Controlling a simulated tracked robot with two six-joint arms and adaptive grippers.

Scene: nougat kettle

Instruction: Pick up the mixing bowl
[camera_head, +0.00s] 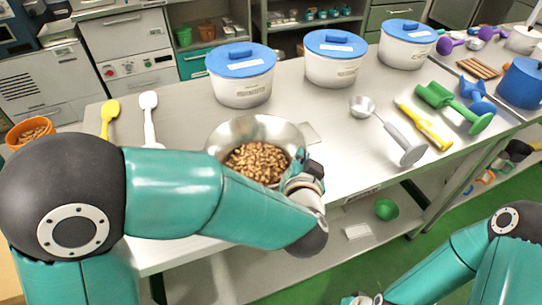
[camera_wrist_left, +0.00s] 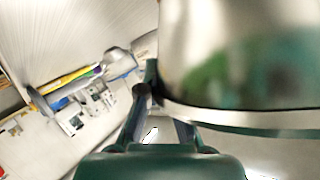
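The mixing bowl (camera_head: 228,133) is a shiny metal bowl with brown nuts (camera_head: 257,162) in it, near the front edge of the steel table in the head view. My left gripper (camera_head: 308,170) is at the bowl's right front rim. In the left wrist view the bowl's wall (camera_wrist_left: 240,60) fills the upper right, and the fingertips (camera_wrist_left: 147,84) of my left gripper come close together at its rim. They look shut on the rim, though the contact is partly hidden. My right gripper (camera_head: 356,299) is cut off at the bottom of the head view, so its fingers cannot be made out.
White tubs with blue lids (camera_head: 241,76) line the back of the table (camera_head: 185,100). Yellow (camera_head: 109,117) and white (camera_head: 149,117) utensils lie left of the bowl. A metal ladle (camera_head: 385,125), a yellow tool (camera_head: 425,122) and a green tool (camera_head: 455,106) lie to its right.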

